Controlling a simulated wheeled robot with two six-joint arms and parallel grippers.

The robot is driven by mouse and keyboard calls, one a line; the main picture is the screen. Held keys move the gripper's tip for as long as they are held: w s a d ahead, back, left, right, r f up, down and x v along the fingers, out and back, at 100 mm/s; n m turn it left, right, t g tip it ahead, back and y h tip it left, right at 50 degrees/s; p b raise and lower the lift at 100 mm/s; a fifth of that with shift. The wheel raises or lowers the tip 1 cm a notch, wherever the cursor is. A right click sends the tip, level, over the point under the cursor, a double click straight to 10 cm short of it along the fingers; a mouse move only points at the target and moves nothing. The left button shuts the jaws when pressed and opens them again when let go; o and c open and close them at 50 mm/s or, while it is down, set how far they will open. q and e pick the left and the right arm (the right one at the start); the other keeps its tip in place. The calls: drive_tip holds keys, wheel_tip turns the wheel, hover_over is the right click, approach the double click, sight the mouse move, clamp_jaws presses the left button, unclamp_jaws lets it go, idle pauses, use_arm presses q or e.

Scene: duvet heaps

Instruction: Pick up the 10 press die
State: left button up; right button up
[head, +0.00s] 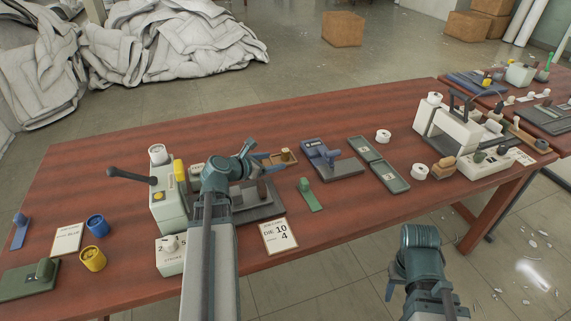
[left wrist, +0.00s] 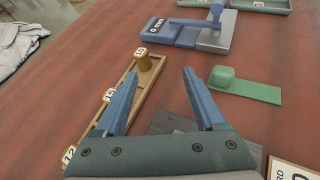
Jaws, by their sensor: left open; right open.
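A wooden rack (left wrist: 128,85) holds small press dies with white number labels. The die at its far end (left wrist: 146,60) is a brown knob whose label appears to read 10. Nearer labels look like 15 (left wrist: 109,95) and 12 (left wrist: 69,155). In the head view the rack (head: 286,163) is partly hidden by my left gripper (head: 268,160). The left gripper is open and empty above the table, its fingers (left wrist: 159,73) pointing towards the rack's far end, to the right of the 10 die. My right gripper (head: 393,287) is open and empty, off the table's front edge.
A press with a yellow part (head: 170,200) stands left of my left arm. A card reading DIE 10, 4 (head: 279,236) lies in front. A green-handled block (head: 310,195), a blue stamp stand (head: 330,158) and grey-green trays (head: 380,165) lie to the right.

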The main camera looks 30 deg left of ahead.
sight(283, 153)
use_arm(q)
drive_tip(key=a, duration=0.1)
drive_tip(key=a+n, duration=0.2)
drive_tip(key=shift+s+r+t+y, duration=0.1)
drive_tip(key=shift+s+t+y, duration=0.2)
drive_tip(key=b+x, duration=0.3)
drive_tip(key=x, duration=0.4)
drive_tip(key=shift+w+f, duration=0.2)
drive_tip(key=shift+w, duration=0.05)
drive_tip(key=shift+w+d+f+b, duration=0.15)
drive_tip(key=shift+w+b, duration=0.15)
drive_tip(key=shift+w, duration=0.25)
drive_tip(key=shift+w, duration=0.1)
drive_tip(key=b+x, duration=0.1)
drive_tip(key=x, duration=0.1)
drive_tip(key=b+x, duration=0.1)
drive_tip(key=x, duration=0.2)
drive_tip(key=shift+f, duration=0.25)
drive_tip(key=shift+r, duration=0.1)
drive_tip(key=shift+c, duration=0.5)
clamp_jaws()
